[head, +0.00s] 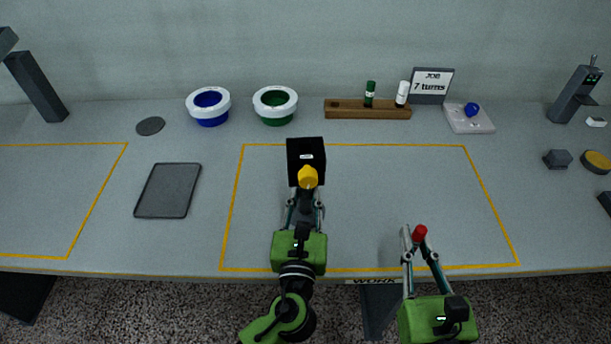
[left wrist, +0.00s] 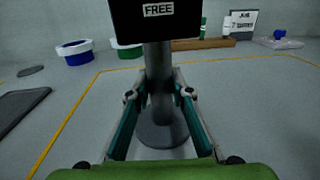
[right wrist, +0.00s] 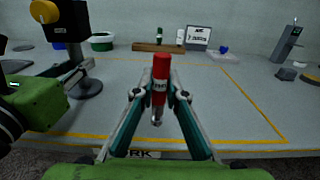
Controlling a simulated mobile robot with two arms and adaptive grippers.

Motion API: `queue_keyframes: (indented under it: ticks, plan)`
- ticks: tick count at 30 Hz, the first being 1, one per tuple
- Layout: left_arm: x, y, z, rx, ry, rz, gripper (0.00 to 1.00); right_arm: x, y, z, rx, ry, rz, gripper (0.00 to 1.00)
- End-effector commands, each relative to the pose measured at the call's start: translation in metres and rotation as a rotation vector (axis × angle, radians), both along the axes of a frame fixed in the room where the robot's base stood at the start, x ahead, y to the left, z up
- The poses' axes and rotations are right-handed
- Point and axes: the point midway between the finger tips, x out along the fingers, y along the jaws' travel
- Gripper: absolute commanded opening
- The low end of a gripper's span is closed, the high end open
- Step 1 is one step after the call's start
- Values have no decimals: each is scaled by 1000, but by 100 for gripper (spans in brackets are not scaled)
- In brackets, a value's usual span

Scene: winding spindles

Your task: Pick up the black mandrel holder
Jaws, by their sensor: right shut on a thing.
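The black mandrel holder (head: 306,150) stands upright on the table, a black block with a yellow knob. The left wrist view shows its "FREE" label, its grey post (left wrist: 160,90) and its round base (left wrist: 161,133) on the tabletop. My left gripper (head: 306,200) has its fingers on either side of the post, below the block; whether they press on it I cannot tell. My right gripper (head: 415,238) is shut on a red spindle (right wrist: 160,75) with a white label and metal lower end, held upright near the table's front edge.
Blue (head: 209,106) and green (head: 275,105) white-rimmed bowls, a wooden rack (head: 350,109) with a green and a white spindle, and a "7 turns" sign (head: 430,86) stand at the back. A dark tray (head: 168,190) lies left. The yellow-outlined area right of the holder is clear.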

Motion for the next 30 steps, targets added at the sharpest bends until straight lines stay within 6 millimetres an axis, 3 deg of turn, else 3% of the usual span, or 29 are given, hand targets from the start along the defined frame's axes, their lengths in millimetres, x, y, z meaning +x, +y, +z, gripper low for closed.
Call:
queue_keyframes:
  ticks: [17, 26, 30]
  plan:
    - [0, 0, 8, 0, -4, 0, 0, 0, 0, 8, 0, -1, 0, 0]
    - [0, 0, 39, 0, -3, 0, 0, 0, 0, 44, 0, -1, 0, 0]
    - [-18, -1, 62, -2, -1, -2, 0, 0, 0, 71, 0, -1, 0, 0]
